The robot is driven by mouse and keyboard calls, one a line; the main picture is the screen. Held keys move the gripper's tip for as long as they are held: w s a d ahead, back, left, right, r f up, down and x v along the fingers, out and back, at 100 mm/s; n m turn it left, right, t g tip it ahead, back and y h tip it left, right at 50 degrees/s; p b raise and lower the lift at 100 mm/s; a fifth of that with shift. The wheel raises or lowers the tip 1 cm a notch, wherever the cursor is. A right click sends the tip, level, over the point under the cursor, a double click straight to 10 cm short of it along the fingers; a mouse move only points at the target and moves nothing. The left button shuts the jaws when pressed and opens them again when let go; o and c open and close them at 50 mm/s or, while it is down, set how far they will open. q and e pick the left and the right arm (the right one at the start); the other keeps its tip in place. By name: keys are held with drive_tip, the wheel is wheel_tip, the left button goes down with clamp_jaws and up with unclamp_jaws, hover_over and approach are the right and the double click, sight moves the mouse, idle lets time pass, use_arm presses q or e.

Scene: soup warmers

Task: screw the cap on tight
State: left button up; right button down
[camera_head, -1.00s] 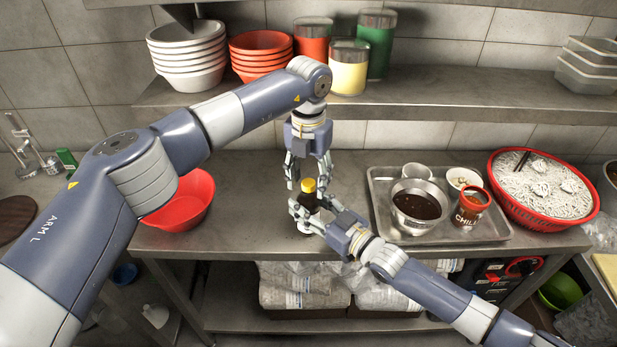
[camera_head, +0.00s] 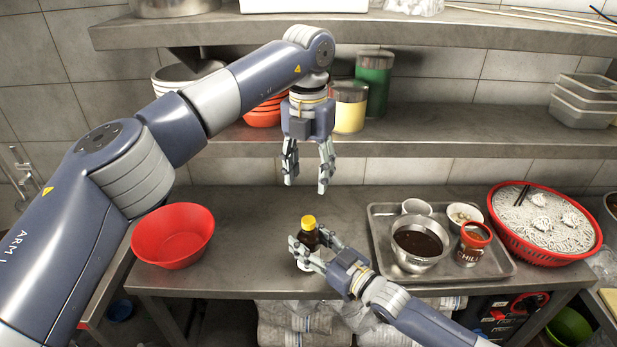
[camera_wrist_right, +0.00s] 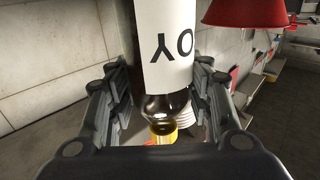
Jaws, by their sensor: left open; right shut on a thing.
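A dark bottle (camera_head: 308,239) stands upright near the front of the steel counter. Its yellow cap (camera_head: 308,222) sits on its top. My right gripper (camera_head: 306,243) is shut around the bottle's body from the front right and hides much of it. In the right wrist view the bottle's white label (camera_wrist_right: 165,45) appears upside down between the fingers, with the yellow cap (camera_wrist_right: 163,136) at the lower end. My left gripper (camera_head: 307,188) is open and empty above the cap, fingers pointing down, clear of it. How tight the cap is cannot be seen.
A red bowl (camera_head: 172,237) stands left on the counter. A metal tray (camera_head: 384,262) with a sauce bowl (camera_head: 419,243) and chili tin (camera_head: 473,245) stands right of the bottle, near a red noodle basket (camera_head: 541,254). The shelf (camera_head: 450,130) overhangs the back.

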drive_tip(key=c, duration=0.7)
unclamp_jaws()
drive_tip(key=v, duration=1.2)
